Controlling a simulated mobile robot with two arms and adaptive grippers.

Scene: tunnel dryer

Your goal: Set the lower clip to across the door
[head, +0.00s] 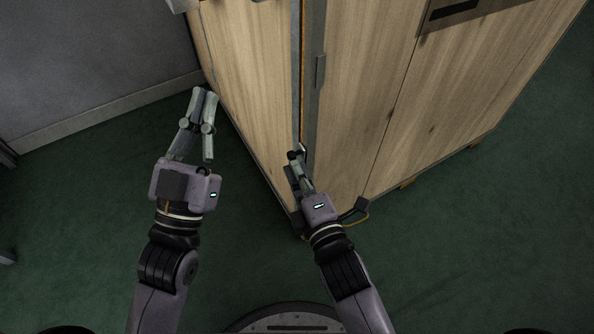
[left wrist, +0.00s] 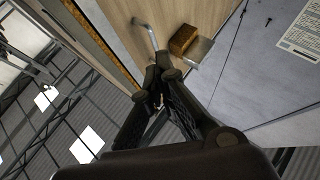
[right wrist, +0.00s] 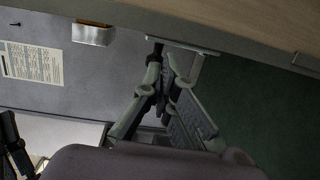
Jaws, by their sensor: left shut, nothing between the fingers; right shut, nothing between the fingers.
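The wooden door panel (head: 250,70) stands at the left of the cabinet corner, beside a grey metal strip (head: 312,100). A small pale metal part, apparently the lower clip (head: 301,147), shows at my right gripper (head: 296,155), mostly hidden by the fingers. In the right wrist view a metal bar with a bent arm (right wrist: 196,68) sits just beyond the closed fingertips (right wrist: 162,58); contact cannot be told. My left gripper (head: 205,94) is shut and empty, left of the door. The left wrist view shows a bent metal rod (left wrist: 144,31) on the wood beyond its fingertips.
The wooden cabinet side (head: 450,85) fills the right of the head view. A grey wall (head: 90,60) stands at the left. Green floor (head: 80,220) is clear between them. The left wrist view shows a wood block (left wrist: 184,39) beside a metal bracket (left wrist: 198,52).

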